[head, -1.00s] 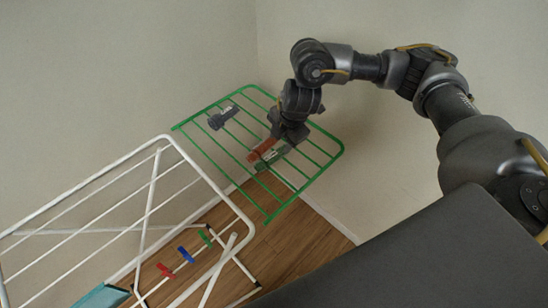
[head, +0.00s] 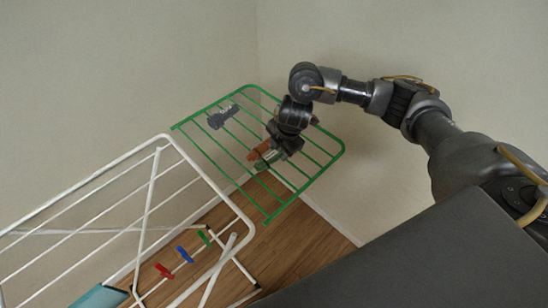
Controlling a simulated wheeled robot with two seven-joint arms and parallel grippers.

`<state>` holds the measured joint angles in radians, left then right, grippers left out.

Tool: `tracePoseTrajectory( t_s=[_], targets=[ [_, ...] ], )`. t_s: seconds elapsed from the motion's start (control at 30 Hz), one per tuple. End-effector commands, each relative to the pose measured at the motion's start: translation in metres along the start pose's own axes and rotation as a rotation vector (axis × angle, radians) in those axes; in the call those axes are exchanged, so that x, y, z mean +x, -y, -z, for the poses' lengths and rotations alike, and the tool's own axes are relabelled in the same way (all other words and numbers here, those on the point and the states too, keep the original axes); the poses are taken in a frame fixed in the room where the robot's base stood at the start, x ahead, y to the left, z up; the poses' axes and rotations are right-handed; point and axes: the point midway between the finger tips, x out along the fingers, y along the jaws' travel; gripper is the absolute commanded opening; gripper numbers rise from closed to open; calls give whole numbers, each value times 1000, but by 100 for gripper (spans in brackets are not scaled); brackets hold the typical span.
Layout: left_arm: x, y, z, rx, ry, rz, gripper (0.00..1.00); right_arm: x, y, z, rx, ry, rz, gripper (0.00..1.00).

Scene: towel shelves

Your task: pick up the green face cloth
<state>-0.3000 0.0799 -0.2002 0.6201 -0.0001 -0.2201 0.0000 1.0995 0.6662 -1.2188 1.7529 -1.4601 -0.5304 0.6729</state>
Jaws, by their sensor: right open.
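A small muted-green cloth (head: 267,161), which looks like the green face cloth, hangs on the green wire rack (head: 334,158). It is partly hidden by my right gripper (head: 277,154) and by an orange-brown cloth (head: 258,151) close beside it. My right gripper is open and points down at the rack, right at these two cloths. Its fingertips are small and dark here, so I cannot tell whether they touch the green cloth. My left gripper is not in view.
A dark grey cloth (head: 222,117) hangs on the rack's far left part. A white drying rack (head: 165,137) stands at left, with red (head: 164,270), blue (head: 185,254) and green (head: 204,238) clips low on it. A teal item (head: 100,297) sits at bottom left. Walls close in behind.

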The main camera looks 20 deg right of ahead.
Motion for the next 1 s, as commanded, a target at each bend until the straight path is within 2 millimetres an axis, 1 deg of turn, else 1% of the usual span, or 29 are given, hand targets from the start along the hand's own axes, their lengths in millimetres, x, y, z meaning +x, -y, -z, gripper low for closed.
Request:
tracePoseTrajectory(
  t_s=[0.03,0.1,0.2,0.3,0.5,0.73,1.0],
  targets=[
    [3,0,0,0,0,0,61,10,2,0,5,-2,4,45],
    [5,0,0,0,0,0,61,20,2,0,3,-2,2,45],
    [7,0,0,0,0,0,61,30,2,0,1,-2,2,45],
    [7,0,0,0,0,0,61,33,1,0,1,0,1,45],
    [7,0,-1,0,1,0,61,32,1,-1,0,0,0,45],
    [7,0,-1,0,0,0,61,32,1,-1,1,0,-1,15],
    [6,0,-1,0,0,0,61,30,0,-1,0,0,-2,14]
  ],
)
